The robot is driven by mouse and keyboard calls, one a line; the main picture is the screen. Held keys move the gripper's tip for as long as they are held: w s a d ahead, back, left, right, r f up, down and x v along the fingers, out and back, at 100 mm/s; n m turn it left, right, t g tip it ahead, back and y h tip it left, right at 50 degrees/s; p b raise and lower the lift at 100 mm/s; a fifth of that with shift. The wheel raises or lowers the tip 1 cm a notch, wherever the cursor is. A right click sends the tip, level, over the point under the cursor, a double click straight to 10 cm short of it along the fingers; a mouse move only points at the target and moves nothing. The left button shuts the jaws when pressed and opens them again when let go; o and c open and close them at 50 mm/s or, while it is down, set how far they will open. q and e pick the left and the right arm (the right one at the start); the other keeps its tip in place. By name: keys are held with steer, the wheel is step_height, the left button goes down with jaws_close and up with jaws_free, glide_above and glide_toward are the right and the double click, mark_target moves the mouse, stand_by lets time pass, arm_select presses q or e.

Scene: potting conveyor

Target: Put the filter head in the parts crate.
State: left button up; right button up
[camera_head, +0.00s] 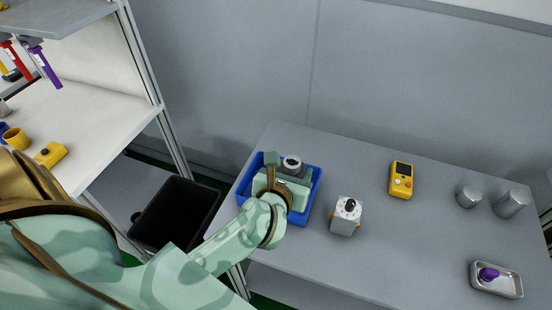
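A blue crate (243,189), which I take to be the parts crate, stands at the left end of the grey table. My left gripper (288,184) is over the crate, its hand covering much of the opening. A round grey-and-white part with a dark centre (292,163) shows just beyond the hand, at the crate's far side; it may be the filter head. The hand hides my fingertips, so I cannot tell whether they are open or hold this part. My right gripper is out of view.
A grey block with a black knob (345,220) stands right of the crate. A yellow handheld device (401,180), two metal cylinders (510,204) and a metal tray (509,284) with a purple item lie further right. A black bin (176,212) sits below the shelf (90,121).

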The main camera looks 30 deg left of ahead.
arm_select(q)
steer(key=w+a+f+b, duration=0.1)
steer(key=w+a+f, duration=0.1)
steer(key=f, duration=0.1)
steer(key=w+a+f+b, duration=0.1)
steer(key=w+a+f, duration=0.2)
steer(key=shift+w+a+f, duration=0.1)
steer(key=shift+w+f, duration=0.05)
steer(key=shift+w, duration=0.2)
steer(key=shift+w+a+f+b, duration=0.25)
steer(key=shift+w+f+b, duration=0.1)
steer(key=shift+f+b, duration=0.15)
steer(key=f, duration=0.1)
steer(key=f+b, duration=0.1)
steer(key=f, duration=0.2)
steer(key=shift+w+a+b, duration=0.25)
steer(key=shift+b, duration=0.05)
steer(key=shift+r, duration=0.15)
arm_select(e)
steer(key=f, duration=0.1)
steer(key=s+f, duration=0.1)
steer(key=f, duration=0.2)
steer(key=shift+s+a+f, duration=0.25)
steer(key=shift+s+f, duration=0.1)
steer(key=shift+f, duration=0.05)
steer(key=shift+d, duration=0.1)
